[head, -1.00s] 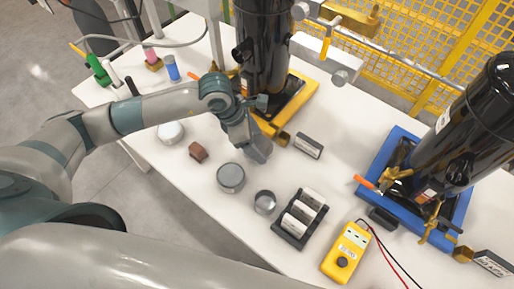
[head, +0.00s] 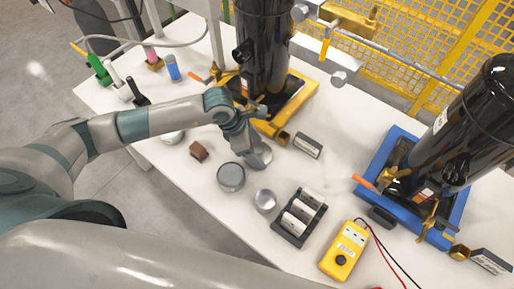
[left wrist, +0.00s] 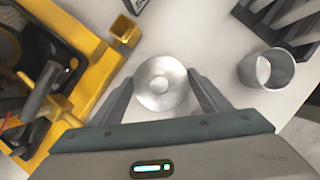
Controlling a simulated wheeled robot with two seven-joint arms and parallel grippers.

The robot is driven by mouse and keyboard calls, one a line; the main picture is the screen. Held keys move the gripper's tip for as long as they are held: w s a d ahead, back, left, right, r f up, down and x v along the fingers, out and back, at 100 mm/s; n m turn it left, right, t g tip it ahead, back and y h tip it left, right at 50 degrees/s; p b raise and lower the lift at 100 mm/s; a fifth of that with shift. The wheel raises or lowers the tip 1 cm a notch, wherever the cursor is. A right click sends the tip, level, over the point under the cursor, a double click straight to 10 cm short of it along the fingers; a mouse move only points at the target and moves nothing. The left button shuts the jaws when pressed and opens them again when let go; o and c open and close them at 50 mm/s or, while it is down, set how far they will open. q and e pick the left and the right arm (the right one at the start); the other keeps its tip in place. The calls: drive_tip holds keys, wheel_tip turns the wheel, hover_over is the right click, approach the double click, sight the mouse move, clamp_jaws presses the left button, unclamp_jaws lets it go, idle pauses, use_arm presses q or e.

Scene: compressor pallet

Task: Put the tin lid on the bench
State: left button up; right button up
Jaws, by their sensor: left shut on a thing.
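The tin lid (head: 260,157) is a round silver disc held at my left gripper (head: 250,149), just in front of the yellow stand. In the left wrist view the lid (left wrist: 162,92) has a small raised knob in its middle and sits between the two fingers of the left gripper (left wrist: 161,80), which is shut on it. The lid is low over the white bench (head: 330,180); I cannot tell whether it touches. A grey round tin (head: 231,177) stands close by at the lower left of the lid. My right gripper is not in view.
A small metal cup (head: 265,201) and a black tray (head: 299,218) with pale blocks stand nearer. A brown block (head: 199,151) is to the left. The yellow stand (head: 290,105) with its black cylinder is behind.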

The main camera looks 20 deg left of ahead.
use_arm(q)
drive_tip(key=shift+f, duration=0.1)
drive_tip(key=o, duration=1)
drive_tip(key=shift+o, duration=0.2)
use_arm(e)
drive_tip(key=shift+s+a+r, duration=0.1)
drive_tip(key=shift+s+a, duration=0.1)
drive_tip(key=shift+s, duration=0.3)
use_arm(q)
drive_tip(key=shift+a+r, duration=0.1)
drive_tip(key=shift+r, duration=0.25)
drive_tip(key=b+v, duration=0.3)
drive_tip(key=v, duration=0.8)
drive_tip(key=shift+r, duration=0.25)
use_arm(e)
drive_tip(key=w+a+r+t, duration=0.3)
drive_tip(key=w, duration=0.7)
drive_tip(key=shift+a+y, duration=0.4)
use_arm(q)
drive_tip(key=shift+a, duration=0.1)
